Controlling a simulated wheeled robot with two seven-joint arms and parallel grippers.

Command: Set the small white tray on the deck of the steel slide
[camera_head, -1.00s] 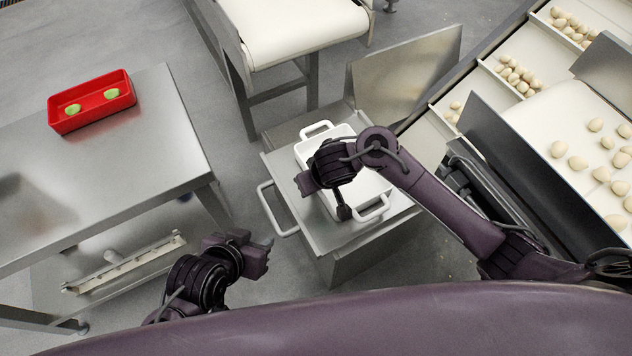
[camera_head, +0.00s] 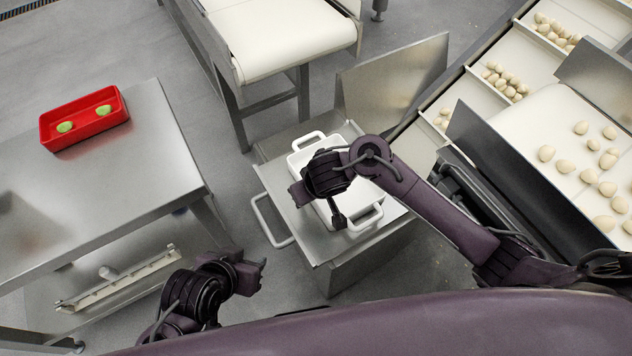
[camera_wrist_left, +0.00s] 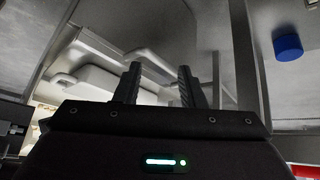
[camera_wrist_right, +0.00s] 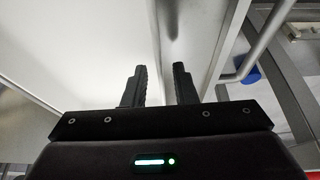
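The small white tray (camera_head: 368,191), with a loop handle at each end, appears to rest on the steel slide's deck (camera_head: 285,160). My right arm hides part of its middle. My right gripper (camera_wrist_right: 161,68) points down close to the tray's side, seen as a white surface (camera_wrist_right: 70,45) in the right wrist view. Its fingers stand apart and nothing shows clearly gripped between them; contact with the tray cannot be told. My left gripper (camera_head: 263,268) is open and empty, over the floor between the slide and the left steel table.
The slide has an upright steel plate (camera_head: 395,75) behind it and a tube handle (camera_head: 262,222) at left. A steel table (camera_head: 110,185) at left bears a red tray (camera_head: 52,140) with two green pieces.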

